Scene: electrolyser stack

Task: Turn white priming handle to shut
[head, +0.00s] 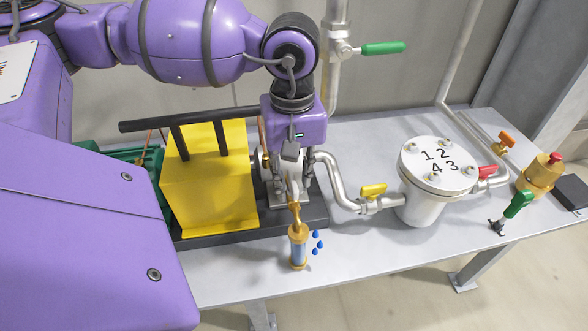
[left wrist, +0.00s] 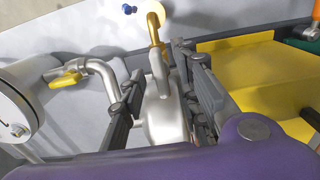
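My left gripper (head: 288,172) points down over the silver pump beside the yellow box in the head view. In the left wrist view its two dark fingers stand apart, so the left gripper (left wrist: 160,84) is open. A pale, upright lever, which looks like the white priming handle (left wrist: 160,72), stands between the fingers with gaps on both sides. Its base is at the pump body (left wrist: 163,122). In the head view the gripper largely hides the handle. A brass tap (head: 296,216) with a sight glass is just in front of the pump. My right gripper is not in view.
A yellow box (head: 208,185) with a dark bar above it stands close on the left. A pipe with a yellow-handled valve (head: 373,191) leads right to a white numbered canister (head: 431,204). A green-handled valve (head: 383,48) is behind. The front strip of the grey bench (head: 365,248) is clear.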

